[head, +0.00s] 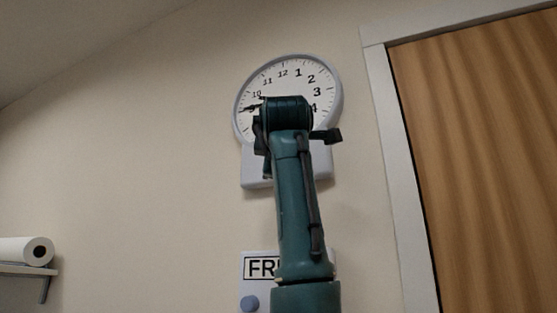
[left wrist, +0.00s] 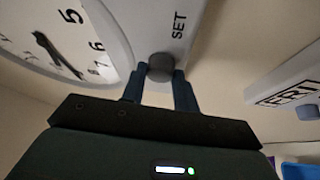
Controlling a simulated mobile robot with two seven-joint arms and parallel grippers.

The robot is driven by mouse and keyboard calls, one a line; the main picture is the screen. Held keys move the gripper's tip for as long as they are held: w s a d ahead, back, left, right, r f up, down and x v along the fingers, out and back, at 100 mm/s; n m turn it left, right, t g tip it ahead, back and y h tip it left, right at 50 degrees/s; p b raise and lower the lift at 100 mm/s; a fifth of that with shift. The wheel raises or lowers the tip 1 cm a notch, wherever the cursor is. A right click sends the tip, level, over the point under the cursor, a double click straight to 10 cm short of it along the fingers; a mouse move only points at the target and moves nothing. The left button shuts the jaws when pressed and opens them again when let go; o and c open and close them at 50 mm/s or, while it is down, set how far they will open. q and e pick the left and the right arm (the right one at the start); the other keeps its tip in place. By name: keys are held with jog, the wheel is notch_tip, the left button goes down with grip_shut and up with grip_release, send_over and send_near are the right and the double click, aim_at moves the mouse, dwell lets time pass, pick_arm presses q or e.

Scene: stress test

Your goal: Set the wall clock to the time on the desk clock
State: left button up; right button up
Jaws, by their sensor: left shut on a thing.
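The wall clock (head: 244,92) is a round white dial in a grey rim with a grey panel below, high on the wall. One dark hand shows pointing left near 9; my arm covers the dial's middle and lower part. In the left wrist view part of the dial (left wrist: 30,22) shows, with dark hands near 5 and 6. A dark round knob (left wrist: 160,64) sits on the panel beside the word SET. My left gripper (left wrist: 159,78) is shut on this knob, one finger on each side. The desk clock and my right gripper are not in view.
A panel with FRI on it (head: 250,266) and a bluish knob is on the wall below, partly behind my arm. A wooden door (head: 475,150) with a white frame is at right. A paper roll (head: 22,250) lies on a shelf at lower left.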

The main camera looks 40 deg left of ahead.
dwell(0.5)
pick_arm(q)
jog(key=o, duration=1)
jog(key=shift+c, duration=0.2)
jog(key=b+v, duration=0.4)
jog(key=v, duration=0.9)
jog(key=shift+s+d, duration=0.1)
jog(key=shift+d, duration=0.1)
